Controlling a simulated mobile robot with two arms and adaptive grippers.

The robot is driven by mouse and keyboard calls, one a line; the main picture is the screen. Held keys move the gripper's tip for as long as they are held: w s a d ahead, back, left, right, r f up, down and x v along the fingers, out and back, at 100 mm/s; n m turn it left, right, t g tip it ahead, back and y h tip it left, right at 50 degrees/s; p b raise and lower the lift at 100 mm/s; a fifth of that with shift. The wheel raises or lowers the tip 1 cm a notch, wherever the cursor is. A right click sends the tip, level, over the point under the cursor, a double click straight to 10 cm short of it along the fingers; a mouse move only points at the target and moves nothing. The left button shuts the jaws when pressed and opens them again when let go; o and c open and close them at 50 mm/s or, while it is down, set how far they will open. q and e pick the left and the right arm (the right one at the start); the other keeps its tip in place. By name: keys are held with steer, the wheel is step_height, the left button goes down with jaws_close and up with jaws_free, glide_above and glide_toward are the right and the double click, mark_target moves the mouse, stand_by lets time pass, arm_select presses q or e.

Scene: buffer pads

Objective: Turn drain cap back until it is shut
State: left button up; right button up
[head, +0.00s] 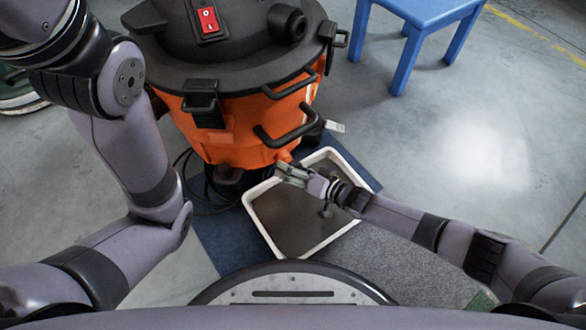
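An orange vacuum tank (235,120) with a black lid stands at the upper middle of the head view. A small orange drain fitting (283,157) shows low on its front. My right gripper (286,170) is at this fitting, its fingers close against it. The drain cap itself is mostly hidden by the fingers, and I cannot tell whether they are closed on it. A white tray (262,232) with dark contents lies below my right gripper, in front of the tank. My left arm rises along the left side, and its gripper is out of view.
A blue mat (230,238) lies under the tray. A black cable (186,180) lies on the floor left of the tank. A blue table (430,12) stands at the upper right. The grey floor at the right is clear.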

steer(key=shift+o, duration=0.3)
steer(key=v, duration=1.2)
steer(key=shift+s+d, duration=0.1)
